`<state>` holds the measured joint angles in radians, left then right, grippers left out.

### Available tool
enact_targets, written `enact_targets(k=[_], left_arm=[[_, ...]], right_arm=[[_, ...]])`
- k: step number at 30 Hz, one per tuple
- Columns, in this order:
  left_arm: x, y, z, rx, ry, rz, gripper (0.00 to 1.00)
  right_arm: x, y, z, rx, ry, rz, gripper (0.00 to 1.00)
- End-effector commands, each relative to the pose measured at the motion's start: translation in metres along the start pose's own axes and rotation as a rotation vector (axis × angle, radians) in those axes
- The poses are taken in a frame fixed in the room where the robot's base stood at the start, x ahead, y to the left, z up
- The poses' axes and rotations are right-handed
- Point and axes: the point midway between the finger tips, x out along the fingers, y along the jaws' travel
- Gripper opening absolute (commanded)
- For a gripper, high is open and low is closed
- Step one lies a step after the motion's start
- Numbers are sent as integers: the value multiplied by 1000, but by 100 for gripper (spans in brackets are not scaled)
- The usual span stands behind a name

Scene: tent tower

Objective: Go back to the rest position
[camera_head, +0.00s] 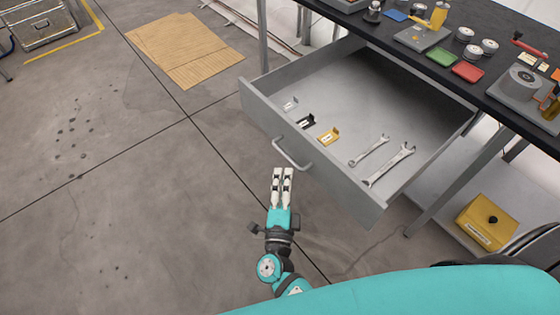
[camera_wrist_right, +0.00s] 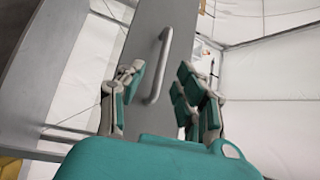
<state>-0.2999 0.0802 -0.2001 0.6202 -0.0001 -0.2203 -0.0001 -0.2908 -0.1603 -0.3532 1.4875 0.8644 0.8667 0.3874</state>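My right gripper (camera_head: 282,172) shows in the head view just in front of the open drawer (camera_head: 345,188), with its fingertips just below the handle (camera_head: 292,156) in the picture. In the right wrist view the gripper's fingers (camera_wrist_right: 160,85) stand apart with nothing between them. The handle (camera_wrist_right: 160,65) shows beyond the fingertips, in line with the gap. I see no contact between fingers and handle. My left gripper is in neither view.
The drawer holds two wrenches (camera_head: 390,163) and several small brackets (camera_head: 328,136). The dark workbench (camera_head: 440,75) carries trays and tools. A yellow box (camera_head: 487,222) stands on the lower shelf. Cardboard (camera_head: 185,48) lies on the floor; the floor at left (camera_head: 120,200) is mostly clear.

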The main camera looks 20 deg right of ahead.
Motion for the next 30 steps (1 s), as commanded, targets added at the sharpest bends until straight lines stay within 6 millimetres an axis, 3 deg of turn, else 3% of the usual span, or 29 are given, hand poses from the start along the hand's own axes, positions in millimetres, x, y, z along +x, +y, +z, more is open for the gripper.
enact_targets(k=[7,11,14,16,20,24,30], left_arm=[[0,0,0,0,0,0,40],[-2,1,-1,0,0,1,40],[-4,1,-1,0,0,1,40],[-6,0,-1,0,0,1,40],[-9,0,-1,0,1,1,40],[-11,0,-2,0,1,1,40],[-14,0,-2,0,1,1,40]], right_arm=[[0,2,1,-10,-8,2,34],[-10,30,16,-132,-119,31,34],[-32,81,33,-328,-301,85,34],[-56,127,40,-488,-453,137,34],[-111,211,32,-759,-726,241,34],[-178,288,-2,-1005,-1000,362,34],[-273,367,-86,-1288,-1366,545,34]])
